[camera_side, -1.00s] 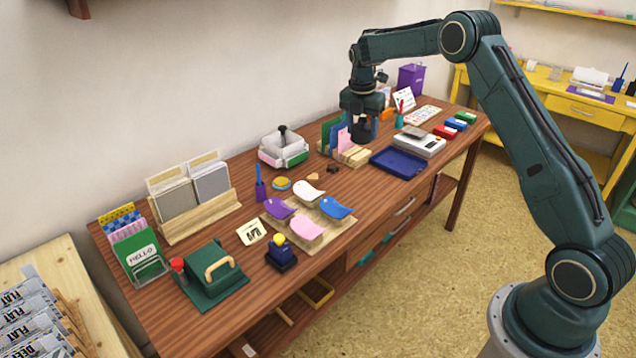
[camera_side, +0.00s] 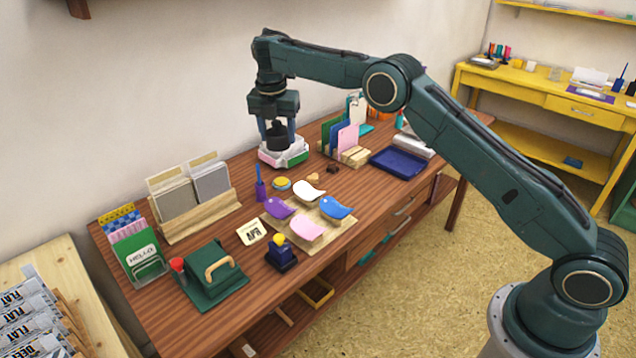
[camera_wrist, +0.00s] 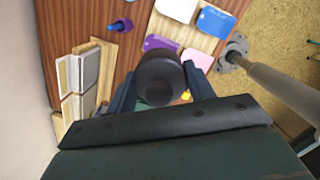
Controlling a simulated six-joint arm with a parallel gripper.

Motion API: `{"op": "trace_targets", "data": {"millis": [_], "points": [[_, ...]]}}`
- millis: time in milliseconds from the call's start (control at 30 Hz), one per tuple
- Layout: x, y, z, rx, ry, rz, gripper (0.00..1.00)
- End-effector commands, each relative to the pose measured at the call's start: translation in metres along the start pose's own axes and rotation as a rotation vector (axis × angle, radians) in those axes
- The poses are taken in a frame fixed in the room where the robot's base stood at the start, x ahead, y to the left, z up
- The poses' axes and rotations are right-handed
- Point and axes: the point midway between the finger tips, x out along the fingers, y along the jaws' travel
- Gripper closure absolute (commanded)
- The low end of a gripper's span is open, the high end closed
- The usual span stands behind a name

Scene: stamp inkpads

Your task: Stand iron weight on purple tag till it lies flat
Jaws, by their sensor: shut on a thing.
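The iron weight (camera_side: 277,136) is a dark cylinder with a narrower top. My gripper (camera_side: 277,129) is shut on it, holding it upright above the desk, in front of the white tray in the side view. In the wrist view the weight (camera_wrist: 160,78) sits between the two fingers of my gripper (camera_wrist: 160,88). The purple tag (camera_side: 278,208) is curled and lies on a wooden board (camera_side: 333,228), nearer the camera than the weight. It also shows in the wrist view (camera_wrist: 158,43), just beyond the weight.
White (camera_side: 308,190), blue (camera_side: 335,208) and pink (camera_side: 306,231) curled tags share the board. A purple pen holder (camera_side: 260,188) stands left of it, a stamp (camera_side: 281,255) in front. The tray (camera_side: 297,157) and card rack (camera_side: 350,154) stand behind.

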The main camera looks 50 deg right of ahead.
Motion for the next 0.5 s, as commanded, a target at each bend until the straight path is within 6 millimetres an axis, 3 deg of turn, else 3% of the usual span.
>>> {"op": "trace_targets", "data": {"millis": [500], "points": [[-0.0015,0.0077,-0.0084,-0.016,-0.001,0.008,1.0]]}}
